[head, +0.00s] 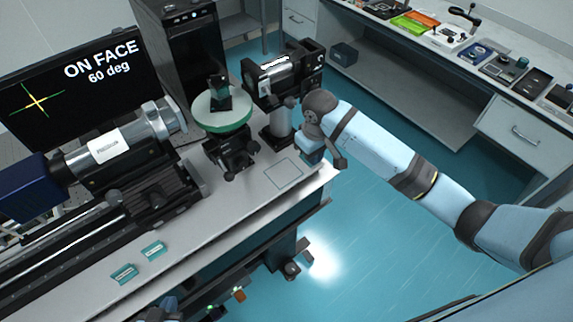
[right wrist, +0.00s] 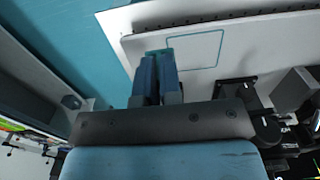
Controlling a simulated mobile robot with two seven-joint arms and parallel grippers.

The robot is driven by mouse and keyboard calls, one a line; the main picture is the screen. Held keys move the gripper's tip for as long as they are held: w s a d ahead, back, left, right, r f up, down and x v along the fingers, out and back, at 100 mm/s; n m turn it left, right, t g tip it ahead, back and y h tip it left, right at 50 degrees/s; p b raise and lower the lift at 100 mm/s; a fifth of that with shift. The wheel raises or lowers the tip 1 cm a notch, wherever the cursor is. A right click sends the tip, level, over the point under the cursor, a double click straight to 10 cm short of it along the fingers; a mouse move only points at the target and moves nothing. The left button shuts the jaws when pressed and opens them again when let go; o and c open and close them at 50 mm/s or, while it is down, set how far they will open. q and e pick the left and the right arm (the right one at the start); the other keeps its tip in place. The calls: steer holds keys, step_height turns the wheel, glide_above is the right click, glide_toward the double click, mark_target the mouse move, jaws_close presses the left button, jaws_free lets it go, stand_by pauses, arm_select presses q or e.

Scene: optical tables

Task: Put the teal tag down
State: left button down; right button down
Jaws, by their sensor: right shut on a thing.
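My right gripper (head: 313,158) is at the right end of the optical table, beside a thin outlined square (head: 283,173) on the table top. In the right wrist view its two blue fingers (right wrist: 158,62) are shut on a small teal tag (right wrist: 160,51), mostly hidden between the tips. The tag is at the near left corner of the outlined square (right wrist: 195,50) in that view; I cannot tell whether it touches the table. Two other teal tags (head: 124,273) (head: 153,250) lie at the table's front. My left gripper (head: 166,308) shows only partly at the bottom edge, its fingers unclear.
A round green-rimmed stage (head: 222,112) and a black-and-silver mounted device (head: 283,78) stand behind the square. A long barrel instrument (head: 115,145) and a screen reading "ON FACE 60 deg" (head: 75,75) are left. The square is bare.

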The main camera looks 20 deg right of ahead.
steer(key=p, duration=0.1)
glide_above(287, 177)
step_height(287, 177, down, 3)
steer(key=shift+d+r, duration=0.15)
step_height(287, 177, down, 3)
steer(key=shift+s+r+p, duration=0.1)
steer(key=shift+p, duration=0.5)
steer(key=shift+f, duration=0.4)
steer(key=shift+f+p, duration=0.2)
steer(key=shift+p, duration=0.1)
steer(key=shift+f, duration=0.25)
steer(key=c, duration=1.3)
jaws_free()
